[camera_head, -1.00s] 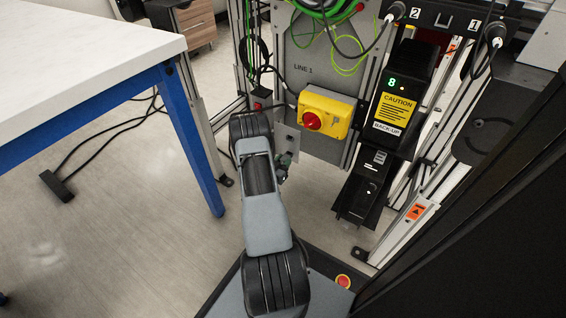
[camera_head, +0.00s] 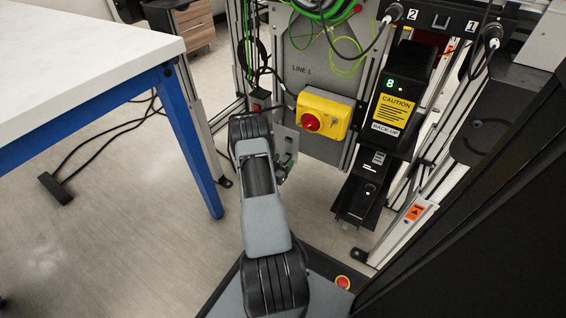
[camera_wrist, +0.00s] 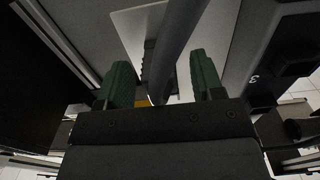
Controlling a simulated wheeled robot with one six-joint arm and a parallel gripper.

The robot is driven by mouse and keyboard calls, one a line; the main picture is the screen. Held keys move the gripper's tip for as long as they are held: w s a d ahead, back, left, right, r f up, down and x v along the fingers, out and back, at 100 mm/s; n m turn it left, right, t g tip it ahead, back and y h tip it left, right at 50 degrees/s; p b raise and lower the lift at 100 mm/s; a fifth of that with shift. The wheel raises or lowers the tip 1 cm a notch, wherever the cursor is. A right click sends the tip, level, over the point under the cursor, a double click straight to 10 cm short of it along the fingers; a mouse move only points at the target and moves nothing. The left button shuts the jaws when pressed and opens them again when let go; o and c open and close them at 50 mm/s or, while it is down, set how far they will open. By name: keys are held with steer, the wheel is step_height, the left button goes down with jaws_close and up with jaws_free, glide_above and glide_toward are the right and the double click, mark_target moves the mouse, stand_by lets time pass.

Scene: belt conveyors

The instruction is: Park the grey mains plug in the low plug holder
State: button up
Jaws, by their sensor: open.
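My gripper (camera_wrist: 163,82) is open in the wrist view, its two green fingers apart. A smooth grey cable-like length (camera_wrist: 176,45) passes between the fingers, with clear gaps to both. A dark ribbed piece (camera_wrist: 147,62) lies behind it; I cannot tell whether this is the grey mains plug. In the head view my gripper (camera_head: 285,166) is mostly hidden by my forearm, beside a small grey plate (camera_head: 287,142) on the frame. I cannot make out the plug or the low plug holder there for certain.
A yellow switch box with a red knob (camera_head: 322,115) is just right of my gripper. A black caution-labelled unit (camera_head: 395,100) stands further right. Cabled plugs hang at the points marked 2 (camera_head: 393,13) and 1 (camera_head: 491,36). A white-topped table (camera_head: 80,65) is left.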

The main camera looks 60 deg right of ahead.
steer(key=a+p, duration=0.4)
steer(key=a, duration=0.9)
steer(key=shift+a, duration=0.4)
